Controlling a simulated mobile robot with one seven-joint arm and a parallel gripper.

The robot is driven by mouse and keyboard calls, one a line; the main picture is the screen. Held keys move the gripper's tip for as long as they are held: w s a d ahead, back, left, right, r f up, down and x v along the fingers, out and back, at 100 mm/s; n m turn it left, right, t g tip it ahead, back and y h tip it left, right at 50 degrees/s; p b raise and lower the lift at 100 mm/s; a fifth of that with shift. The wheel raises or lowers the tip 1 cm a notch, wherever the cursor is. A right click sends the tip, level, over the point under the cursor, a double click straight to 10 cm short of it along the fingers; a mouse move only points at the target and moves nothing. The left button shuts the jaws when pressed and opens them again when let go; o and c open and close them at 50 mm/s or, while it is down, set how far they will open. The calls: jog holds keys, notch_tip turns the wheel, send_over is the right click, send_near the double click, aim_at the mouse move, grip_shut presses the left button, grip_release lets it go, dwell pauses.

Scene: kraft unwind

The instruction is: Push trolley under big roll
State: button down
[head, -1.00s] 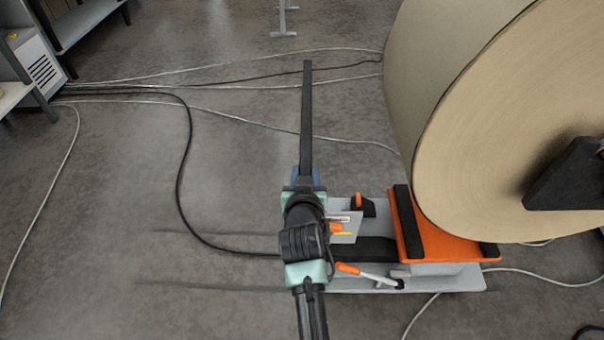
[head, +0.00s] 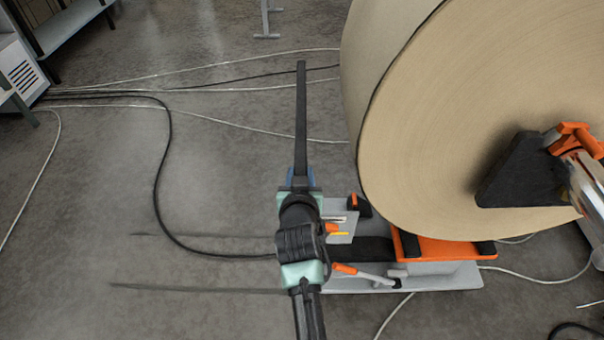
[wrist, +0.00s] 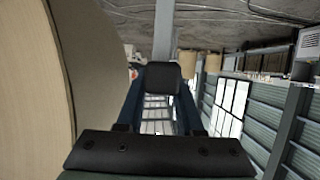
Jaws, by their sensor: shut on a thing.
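The trolley is low, with a grey base (head: 440,280) and an orange top plate (head: 440,250) edged by black pads. My gripper (head: 300,178) is shut on the trolley's dark upright handle (head: 300,120); its black end shows between the blue fingers in the wrist view (wrist: 163,78). The big tan roll (head: 480,110) hangs over the orange plate and hides part of it. The roll also fills the left side of the wrist view (wrist: 38,90). I cannot tell whether roll and plate touch.
A black wedge-shaped holder (head: 515,175) with an orange-topped arm (head: 575,138) is at the roll's face. A black cable (head: 160,190) and several pale cables cross the floor. Shelving (head: 70,25) stands at the upper left. Open floor (head: 80,220) lies on the left.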

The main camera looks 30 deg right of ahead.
jog(key=shift+w+a+f, duration=0.1)
jog(key=shift+a+f, duration=0.05)
jog(key=shift+a, duration=0.15)
jog(key=c, duration=0.5)
grip_release()
jog(key=shift+w, duration=0.1)
jog(key=shift+c, duration=0.2)
jog(key=shift+d, duration=0.1)
jog(key=v, duration=1.3)
